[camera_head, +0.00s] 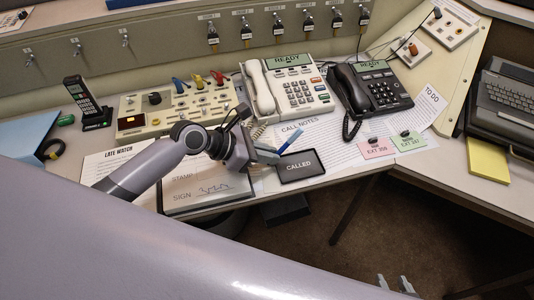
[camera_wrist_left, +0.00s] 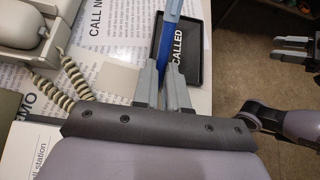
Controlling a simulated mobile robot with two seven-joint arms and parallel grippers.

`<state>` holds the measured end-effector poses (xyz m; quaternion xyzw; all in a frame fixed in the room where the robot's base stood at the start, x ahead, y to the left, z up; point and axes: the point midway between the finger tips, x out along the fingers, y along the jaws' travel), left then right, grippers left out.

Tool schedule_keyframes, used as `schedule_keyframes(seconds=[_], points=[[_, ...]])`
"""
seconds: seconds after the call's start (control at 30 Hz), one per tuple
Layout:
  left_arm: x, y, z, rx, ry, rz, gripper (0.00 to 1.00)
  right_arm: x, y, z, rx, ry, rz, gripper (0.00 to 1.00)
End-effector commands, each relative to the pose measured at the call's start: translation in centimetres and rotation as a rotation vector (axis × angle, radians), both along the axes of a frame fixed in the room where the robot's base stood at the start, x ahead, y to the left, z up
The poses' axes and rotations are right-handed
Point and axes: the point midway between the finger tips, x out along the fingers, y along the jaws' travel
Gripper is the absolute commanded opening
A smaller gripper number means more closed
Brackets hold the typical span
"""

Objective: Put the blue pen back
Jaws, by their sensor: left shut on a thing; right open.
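The blue pen (camera_head: 291,139) slants over the call notes sheet (camera_head: 310,129), just above the black CALLED tray (camera_head: 301,179) in the head view. My left gripper (camera_head: 266,153) is shut on the pen's near end. In the left wrist view the blue pen (camera_wrist_left: 170,28) runs away from between the fingertips of my left gripper (camera_wrist_left: 163,70), across the left part of the CALLED tray (camera_wrist_left: 190,75). I cannot tell how high the pen is held. My right gripper (camera_head: 397,284) is open and empty, low over the floor; it also shows in the left wrist view (camera_wrist_left: 308,50).
A cream phone (camera_head: 300,92) and a black phone (camera_head: 378,92) stand behind the pen. A coiled cord (camera_wrist_left: 75,85) lies left of my left gripper. A stamp-and-sign board (camera_head: 205,193) lies under my left arm. Pink and green tags (camera_head: 377,148) lie at the right.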

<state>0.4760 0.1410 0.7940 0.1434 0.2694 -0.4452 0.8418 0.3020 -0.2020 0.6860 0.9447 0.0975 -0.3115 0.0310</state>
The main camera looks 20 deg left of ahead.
Motion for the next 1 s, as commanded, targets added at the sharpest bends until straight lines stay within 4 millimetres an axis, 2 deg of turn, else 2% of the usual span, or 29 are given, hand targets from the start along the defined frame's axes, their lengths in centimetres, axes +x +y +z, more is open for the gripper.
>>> schedule_keyframes(seconds=[0.23, 0.27, 0.3, 0.33, 0.7, 1.0], points=[[0.0, 0.0, -0.2, -0.001, 0.0, -0.001, 0.0, 0.0, 0.0, 0.2, 0.0, 0.0, 0.0, 0.43], [0.0, 0.0, -0.2, 0.0, -0.001, -0.001, 0.22, 0.0, 0.0, 0.1, 0.0, 0.0, 0.0, 0.43], [0.0, 0.0, -0.2, 0.0, -0.001, -0.001, 0.35, 0.0, 0.0, 0.1, 0.0, 0.0, 0.0, 0.43], [0.0, 0.0, -0.2, 0.0, -0.001, -0.001, 0.38, 0.0, 0.0, 0.1, 0.0, 0.0, 0.0, 0.43], [0.0, 0.1, 0.2, 0.001, -0.001, 0.0, 0.38, 0.0, 0.0, 0.0, -0.001, 0.0, 0.001, 0.43], [-2.7, 4.0, 3.6, 0.004, 0.0, 0.0, 0.38, 0.0, 0.0, 1.0, -0.002, 0.001, 0.001, 0.43]])
